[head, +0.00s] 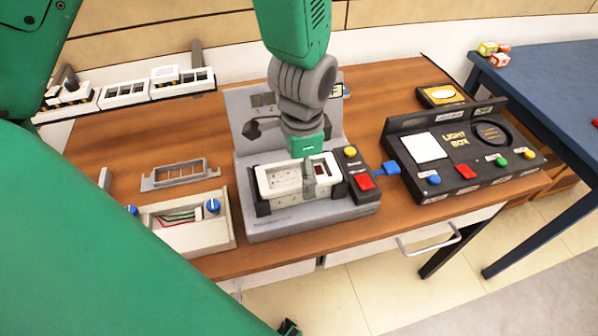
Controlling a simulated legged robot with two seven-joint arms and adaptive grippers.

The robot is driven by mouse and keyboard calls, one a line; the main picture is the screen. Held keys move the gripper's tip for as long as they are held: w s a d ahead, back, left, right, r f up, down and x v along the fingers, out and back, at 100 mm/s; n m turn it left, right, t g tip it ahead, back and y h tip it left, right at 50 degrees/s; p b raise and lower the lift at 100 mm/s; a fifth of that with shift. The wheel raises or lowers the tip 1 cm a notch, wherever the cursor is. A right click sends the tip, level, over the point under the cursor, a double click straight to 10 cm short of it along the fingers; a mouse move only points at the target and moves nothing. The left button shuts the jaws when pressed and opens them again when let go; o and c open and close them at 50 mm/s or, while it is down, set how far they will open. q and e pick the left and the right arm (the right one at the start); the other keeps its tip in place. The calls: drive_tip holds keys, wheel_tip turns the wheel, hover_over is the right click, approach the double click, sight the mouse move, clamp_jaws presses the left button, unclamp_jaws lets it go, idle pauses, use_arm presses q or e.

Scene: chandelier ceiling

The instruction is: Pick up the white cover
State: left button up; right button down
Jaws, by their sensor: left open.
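A white rectangular cover (271,184) with an open, frame-like top sits on the grey machine (310,222) in the middle of the table. Dark blocks stand at its left and right ends. My left gripper (308,186) points down from above, with its grey fingers at the middle of the cover. It is open; I cannot tell whether the fingers touch the cover. The fingers and wrist hide part of the cover and of the machine's back panel. My right gripper is not in view.
Yellow and red buttons (364,182) sit right of the cover. A black light box (460,152) stands farther right. A white box with blue knobs (190,222) and a grey frame (179,175) lie left. More white frames (125,94) stand at back left. Wooden table (390,85) shows between.

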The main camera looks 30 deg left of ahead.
use_arm(q)
drive_tip(key=shift+d+f, duration=0.1)
drive_tip(key=shift+f, duration=0.15)
drive_tip(key=shift+s+r, duration=0.1)
drive_tip(key=c, duration=1.3)
wheel_tip(320, 180, up, 10)
drive_tip(key=p, duration=0.1)
